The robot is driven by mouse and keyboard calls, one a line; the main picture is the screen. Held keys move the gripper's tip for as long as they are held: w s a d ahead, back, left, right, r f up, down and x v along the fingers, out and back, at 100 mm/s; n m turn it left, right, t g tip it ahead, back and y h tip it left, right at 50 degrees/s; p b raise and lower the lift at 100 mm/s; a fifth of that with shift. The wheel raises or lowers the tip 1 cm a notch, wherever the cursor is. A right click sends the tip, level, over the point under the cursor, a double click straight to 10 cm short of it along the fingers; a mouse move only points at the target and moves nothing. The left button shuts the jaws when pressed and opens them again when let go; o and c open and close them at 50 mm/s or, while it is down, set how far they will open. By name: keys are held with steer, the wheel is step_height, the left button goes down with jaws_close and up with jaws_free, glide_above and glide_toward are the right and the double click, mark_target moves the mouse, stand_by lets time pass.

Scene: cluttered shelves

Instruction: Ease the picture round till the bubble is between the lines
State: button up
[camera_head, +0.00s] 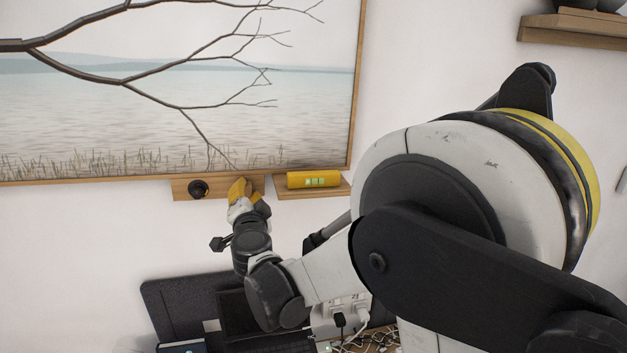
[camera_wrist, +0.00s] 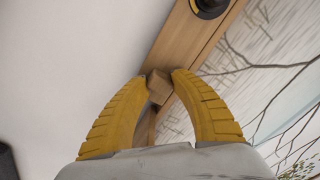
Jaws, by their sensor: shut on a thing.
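The picture (camera_head: 200,115), a lake scene with a bare branch in a thin wooden frame, hangs on the wall. Its lower edge slopes slightly up to the right in the head view. A yellow spirit level (camera_head: 297,180) with a green vial (camera_head: 321,182) lies on a small wooden ledge at the frame's lower right. The bubble's place between the lines is too small to tell. My gripper (camera_head: 241,189) is at the frame's lower edge, left of the level. In the wrist view its yellow fingers (camera_wrist: 160,80) are shut on a small wooden block (camera_wrist: 160,87); the fingers partly hide it.
A round black knob (camera_head: 198,189) sits on a wooden strip (camera_head: 222,186) just left of my gripper. A dark laptop (camera_head: 185,305), a white socket box and cables (camera_head: 352,320) are below. A wooden shelf (camera_head: 570,28) is at upper right. The wall left below the picture is bare.

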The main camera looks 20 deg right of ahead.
steer(key=shift+s+d+r, duration=0.1)
steer(key=shift+d+r, duration=0.05)
steer(key=shift+d, duration=0.3)
steer(key=shift+s+d+r, duration=0.1)
steer(key=shift+d+r, duration=0.05)
steer(key=shift+d, duration=0.3)
stand_by(0.8)
steer(key=o, duration=1)
steer(key=shift+s+a, duration=0.2)
steer(key=shift+s, duration=0.8)
steer(key=shift+s+a, duration=0.2)
steer(key=shift+s, duration=0.75)
steer(key=shift+s+a, duration=0.2)
steer(key=shift+s, duration=0.8)
